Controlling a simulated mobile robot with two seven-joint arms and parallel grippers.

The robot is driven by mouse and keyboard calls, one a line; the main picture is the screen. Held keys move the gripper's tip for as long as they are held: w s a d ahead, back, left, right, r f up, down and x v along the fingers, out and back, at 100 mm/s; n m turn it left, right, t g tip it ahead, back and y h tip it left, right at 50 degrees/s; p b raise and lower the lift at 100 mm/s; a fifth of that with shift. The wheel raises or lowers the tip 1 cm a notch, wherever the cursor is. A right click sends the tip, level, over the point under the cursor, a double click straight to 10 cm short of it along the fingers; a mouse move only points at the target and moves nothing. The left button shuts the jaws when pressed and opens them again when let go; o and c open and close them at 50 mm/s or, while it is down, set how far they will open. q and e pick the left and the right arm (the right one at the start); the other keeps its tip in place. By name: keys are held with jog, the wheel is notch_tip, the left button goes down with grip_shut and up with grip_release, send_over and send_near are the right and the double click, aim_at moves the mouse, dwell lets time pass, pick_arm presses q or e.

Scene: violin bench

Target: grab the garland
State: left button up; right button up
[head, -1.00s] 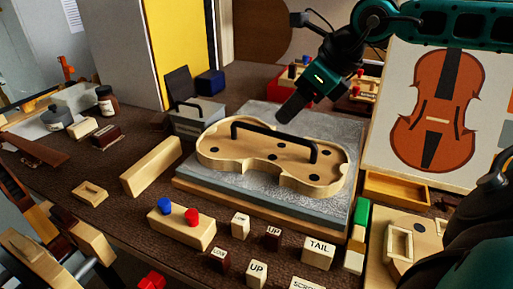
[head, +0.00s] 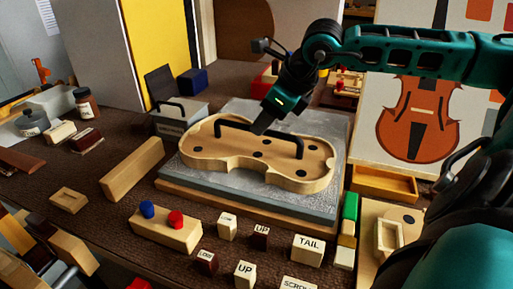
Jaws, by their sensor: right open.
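The garland (head: 203,160) is a pale wooden violin-shaped body with dark round spots inside and a long black handle bar (head: 235,131) across its top. It lies flat on a grey slab in the middle of the head view. My right gripper (head: 264,125) comes down from the upper right, with its dark fingers at or just above the middle of the bar. It is open; I cannot tell whether the fingers touch the bar or straddle it. My left gripper is not in view.
The grey slab (head: 325,200) rests on a wooden base. In front stand a block with blue and red knobs (head: 165,234) and several labelled blocks, one marked TAIL (head: 307,248). A violin picture board (head: 365,130) stands at right, and a lidded grey box (head: 180,118) behind left.

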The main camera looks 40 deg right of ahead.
aim_at(256, 140)
jog(key=shift+x, duration=2.3)
jog(key=shift+s+a, duration=0.15)
jog(key=shift+s, duration=0.05)
grip_shut()
